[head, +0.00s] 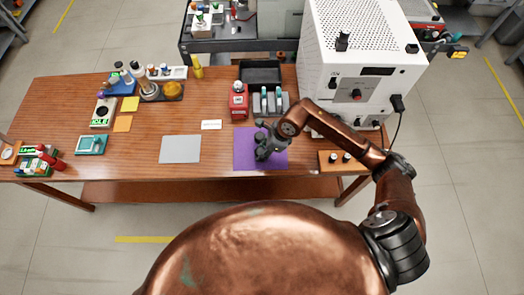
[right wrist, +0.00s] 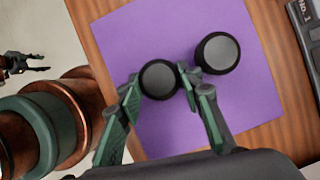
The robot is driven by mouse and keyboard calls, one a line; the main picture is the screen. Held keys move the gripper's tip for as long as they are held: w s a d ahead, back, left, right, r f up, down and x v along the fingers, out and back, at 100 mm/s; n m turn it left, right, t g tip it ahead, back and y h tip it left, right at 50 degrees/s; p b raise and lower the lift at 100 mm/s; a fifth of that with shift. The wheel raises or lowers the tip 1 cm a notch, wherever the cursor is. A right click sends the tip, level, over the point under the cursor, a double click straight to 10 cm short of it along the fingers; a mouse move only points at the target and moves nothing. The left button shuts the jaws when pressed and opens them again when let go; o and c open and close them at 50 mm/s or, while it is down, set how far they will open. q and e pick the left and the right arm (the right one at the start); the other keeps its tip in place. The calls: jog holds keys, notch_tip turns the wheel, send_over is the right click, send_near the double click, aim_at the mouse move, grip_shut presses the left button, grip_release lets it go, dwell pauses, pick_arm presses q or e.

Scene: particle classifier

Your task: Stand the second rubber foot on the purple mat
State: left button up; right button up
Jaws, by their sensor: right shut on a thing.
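The purple mat (head: 243,160) lies near the table's front edge and also fills much of the right wrist view (right wrist: 165,30). My right gripper (head: 262,152) is low over it. In the right wrist view, the right gripper (right wrist: 159,86) is shut on a round black rubber foot (right wrist: 159,77), seen from above. Another black rubber foot (right wrist: 217,53) stands upright on the mat, just right of the held one, with a small gap. I cannot tell whether the held foot touches the mat. My left gripper (right wrist: 42,63) shows small at the left edge, fingers apart and empty.
A wooden tray (head: 342,168) with two dark round pieces lies right of the mat. A white machine (head: 360,70) stands behind it. A red device (head: 238,103) and a grey holder (head: 265,105) stand behind the mat. A grey pad (head: 180,149) lies left.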

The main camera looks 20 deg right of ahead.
jog(key=o, duration=0.9)
jog(key=p+v, duration=0.1)
jog(key=v, duration=1.1)
jog(key=shift+r, duration=0.1)
